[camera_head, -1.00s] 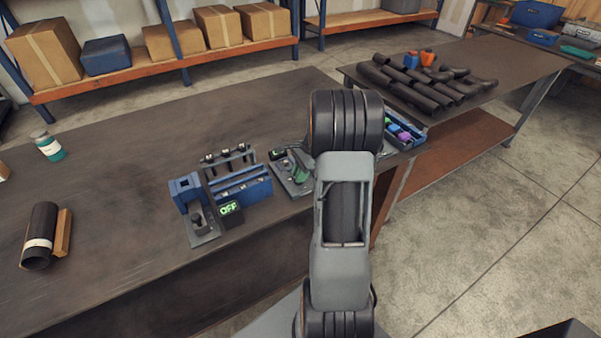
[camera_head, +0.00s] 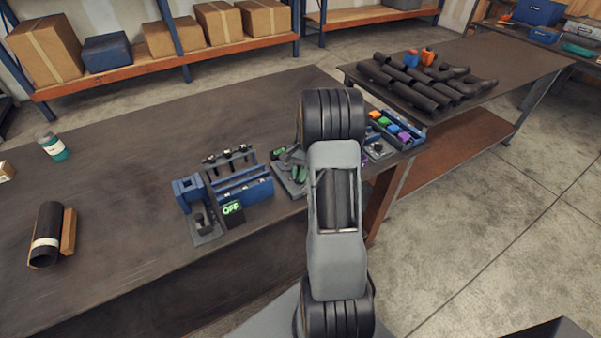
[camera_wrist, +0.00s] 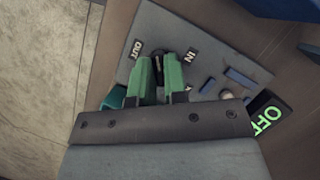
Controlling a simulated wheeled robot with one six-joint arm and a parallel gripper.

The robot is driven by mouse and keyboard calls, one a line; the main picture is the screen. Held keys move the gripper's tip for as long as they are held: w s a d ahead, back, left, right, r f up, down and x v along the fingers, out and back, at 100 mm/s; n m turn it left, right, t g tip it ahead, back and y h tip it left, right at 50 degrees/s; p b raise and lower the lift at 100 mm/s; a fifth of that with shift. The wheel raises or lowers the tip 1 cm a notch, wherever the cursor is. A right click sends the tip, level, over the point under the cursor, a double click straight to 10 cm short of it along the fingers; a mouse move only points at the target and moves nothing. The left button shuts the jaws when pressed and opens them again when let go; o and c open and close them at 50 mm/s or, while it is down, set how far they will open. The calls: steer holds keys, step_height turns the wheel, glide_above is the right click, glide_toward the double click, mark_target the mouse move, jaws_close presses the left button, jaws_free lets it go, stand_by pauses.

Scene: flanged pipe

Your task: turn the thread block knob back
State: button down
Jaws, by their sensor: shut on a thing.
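In the wrist view a grey plate (camera_wrist: 195,50) carries OUT and IN labels. A small black knob (camera_wrist: 157,62) stands between them. The green fingers of my gripper (camera_wrist: 160,75) are closed around this knob, one on each side, and hide part of it. A dark display (camera_wrist: 268,117) beside the plate reads OFF in green. In the head view the plate (camera_head: 285,182) sits near the table's front edge. My arm covers much of that area, and the knob cannot be made out there.
A tray with coloured parts (camera_head: 393,133) is to the right. A dark pipe (camera_head: 47,230) lies at the left. The table's middle back is clear.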

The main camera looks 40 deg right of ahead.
steer(key=shift+s+a+f+n, duration=0.1)
steer(key=shift+f+n, duration=0.1)
steer(key=shift+n, duration=0.1)
steer(key=c, duration=1.2)
jaws_free()
steer(key=shift+o, duration=0.2)
steer(key=shift+r, duration=0.2)
steer(key=shift+w+d+r, duration=0.2)
steer(key=shift+r, duration=0.15)
steer(key=v, duration=1.3)
steer(key=shift+w+f, duration=0.1)
